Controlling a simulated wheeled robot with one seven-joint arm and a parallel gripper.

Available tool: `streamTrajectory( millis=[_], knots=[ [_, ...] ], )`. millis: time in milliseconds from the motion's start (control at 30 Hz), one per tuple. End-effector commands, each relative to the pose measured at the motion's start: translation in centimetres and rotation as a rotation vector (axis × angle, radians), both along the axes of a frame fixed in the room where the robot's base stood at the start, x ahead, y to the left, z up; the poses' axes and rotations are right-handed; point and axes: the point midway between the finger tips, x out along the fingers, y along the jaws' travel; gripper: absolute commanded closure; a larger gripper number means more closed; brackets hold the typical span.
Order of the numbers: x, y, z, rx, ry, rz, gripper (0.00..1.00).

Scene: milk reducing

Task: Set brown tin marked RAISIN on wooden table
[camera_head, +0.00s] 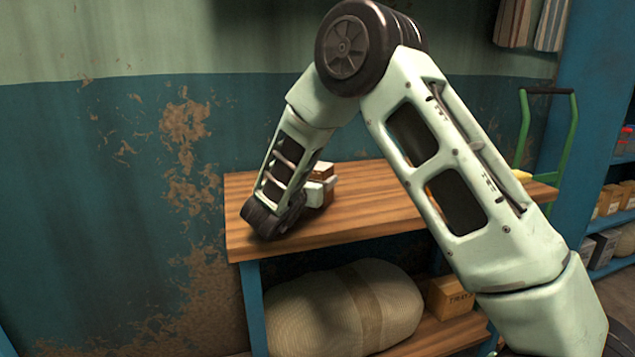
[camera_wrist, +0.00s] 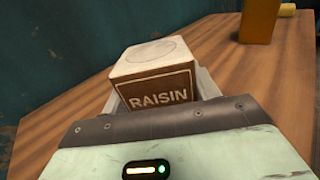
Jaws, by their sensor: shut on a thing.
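The brown tin (camera_wrist: 155,92) marked RAISIN has a pale top with a round lid outline and shows in the wrist view, upright or nearly so. My gripper (camera_wrist: 160,84) is shut on it, with a pale finger at each side. In the head view the tin (camera_head: 325,171) is partly hidden by my gripper (camera_head: 318,189). The tin is over the left part of the wooden table (camera_head: 385,200), close to its top. I cannot tell whether its base touches the wood.
In the wrist view an orange-brown upright thing (camera_wrist: 259,20) and a yellow thing (camera_wrist: 288,10) are farther along the table. A large wrapped bundle (camera_head: 340,308) and a box (camera_head: 447,298) lie on the lower shelf. A green hand truck (camera_head: 570,140) stands at right. Bare tabletop surrounds the tin.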

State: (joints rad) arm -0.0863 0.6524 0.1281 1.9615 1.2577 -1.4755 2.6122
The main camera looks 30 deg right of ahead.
Motion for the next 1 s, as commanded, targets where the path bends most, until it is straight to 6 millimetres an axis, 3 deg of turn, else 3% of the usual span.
streamTrajectory(
  millis=[200,233,300,667,1000],
  knots=[
    [0.0,0.0,-0.4,-0.001,-0.002,0.0,0.73],
    [0.0,0.0,-0.4,0.0,0.0,0.0,0.37],
    [0.0,0.0,-0.4,0.0,0.0,0.0,0.18],
    [-0.2,0.4,-0.4,0.0,-0.001,0.001,0.18],
    [-3.0,5.7,-0.5,0.0,0.0,0.005,0.18]
  ],
)
